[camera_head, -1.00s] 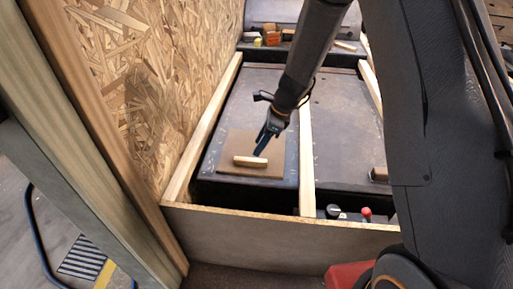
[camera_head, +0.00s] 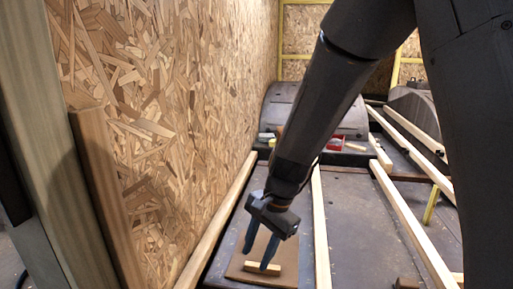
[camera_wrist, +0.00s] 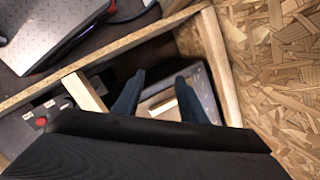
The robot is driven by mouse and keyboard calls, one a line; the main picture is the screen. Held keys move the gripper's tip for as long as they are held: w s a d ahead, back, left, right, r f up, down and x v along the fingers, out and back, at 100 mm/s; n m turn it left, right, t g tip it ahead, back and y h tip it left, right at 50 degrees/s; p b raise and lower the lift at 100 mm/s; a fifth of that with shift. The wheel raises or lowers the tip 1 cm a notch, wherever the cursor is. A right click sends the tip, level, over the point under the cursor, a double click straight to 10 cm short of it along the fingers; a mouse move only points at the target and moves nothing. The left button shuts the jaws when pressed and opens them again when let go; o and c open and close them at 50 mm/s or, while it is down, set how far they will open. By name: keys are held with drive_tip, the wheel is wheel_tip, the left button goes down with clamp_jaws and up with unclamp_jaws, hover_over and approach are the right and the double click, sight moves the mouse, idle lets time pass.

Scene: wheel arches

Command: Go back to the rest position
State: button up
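My gripper (camera_head: 257,258) hangs from the arm in the middle of the head view, fingers pointing down. Its two dark blue fingers are apart with nothing held between them; the wrist view also shows them spread (camera_wrist: 158,92). A small pale wooden block (camera_head: 274,270) lies on a brown square pad (camera_head: 288,279) beyond the fingertips. In the head view a fingertip overlaps the block; the wrist view shows the block (camera_wrist: 188,103) past the fingers, apart from them. The dark gripper body hides the lower part of the wrist view.
A chipboard wall (camera_head: 190,90) stands close on the left. Pale wooden battens (camera_head: 320,235) divide the dark floor panels. A rounded grey wheel arch (camera_head: 345,108) and a red item (camera_head: 336,144) are at the back. A small brown block (camera_head: 405,283) lies at lower right.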

drive_tip(key=s+d+r+n+h, duration=0.15)
drive_tip(key=s+r+n, duration=0.25)
drive_tip(key=s+n, duration=0.4)
drive_tip(key=s+d+r+n+h, duration=0.1)
drive_tip(key=s+d+r+n, duration=0.15)
drive_tip(key=s+n, duration=0.55)
drive_tip(key=s+d+r+m+p, duration=0.1)
drive_tip(key=d+r+m+p, duration=0.2)
drive_tip(key=d+r+p, duration=0.4)
drive_tip(key=s+d+r+m+p, duration=0.2)
drive_tip(key=d+r+m+p, duration=0.2)
drive_tip(key=d+r+p, duration=0.4)
wheel_tip(320, 180, up, 5)
drive_tip(key=p, duration=0.9)
drive_tip(key=shift+h, duration=0.35)
